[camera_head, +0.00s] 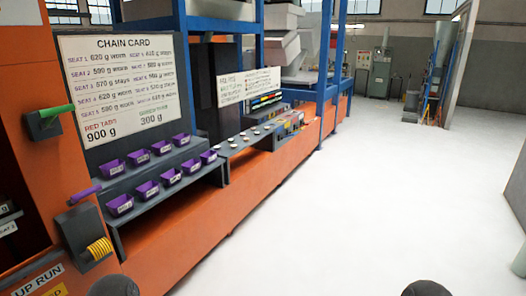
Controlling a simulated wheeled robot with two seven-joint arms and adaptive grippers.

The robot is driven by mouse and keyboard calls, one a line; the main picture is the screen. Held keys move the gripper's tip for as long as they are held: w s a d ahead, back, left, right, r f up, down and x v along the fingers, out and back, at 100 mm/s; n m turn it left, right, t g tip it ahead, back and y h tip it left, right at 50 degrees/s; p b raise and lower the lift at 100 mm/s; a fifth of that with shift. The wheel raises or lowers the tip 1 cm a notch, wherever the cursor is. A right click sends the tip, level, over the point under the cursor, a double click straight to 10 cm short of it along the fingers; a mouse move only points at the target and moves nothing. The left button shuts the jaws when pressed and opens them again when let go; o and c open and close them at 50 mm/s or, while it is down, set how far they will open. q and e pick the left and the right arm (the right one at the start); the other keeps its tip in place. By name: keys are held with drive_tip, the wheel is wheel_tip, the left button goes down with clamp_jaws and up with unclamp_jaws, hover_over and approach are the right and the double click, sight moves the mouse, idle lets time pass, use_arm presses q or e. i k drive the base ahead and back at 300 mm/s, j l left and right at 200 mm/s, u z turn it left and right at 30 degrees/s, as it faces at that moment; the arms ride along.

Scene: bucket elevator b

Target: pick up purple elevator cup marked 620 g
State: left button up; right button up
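Several purple elevator cups stand in two stepped rows on a dark rack at the left. The upper row runs from a near cup (112,168) to a far cup (181,140). The lower row runs from a near cup (120,205) to a far cup (208,157). Each has a small white label on its front, too small to read, so I cannot tell which is marked 620 g. The chain card (130,80) behind them lists "SEAT 1 620 g worn". Neither gripper is in view; only dark rounded parts of mine show at the bottom edge.
The orange machine base (240,200) runs along the left below the rack. A blue post (326,80) stands further back. The white floor (370,200) at right is clear.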

sight(209, 158)
drive_tip(key=i+l, duration=0.1)
drive_tip(key=i, duration=0.55)
drive_tip(key=i+l+u, duration=0.1)
drive_tip(key=i, duration=0.6)
drive_tip(key=i+l+u, duration=0.1)
drive_tip(key=i, duration=0.55)
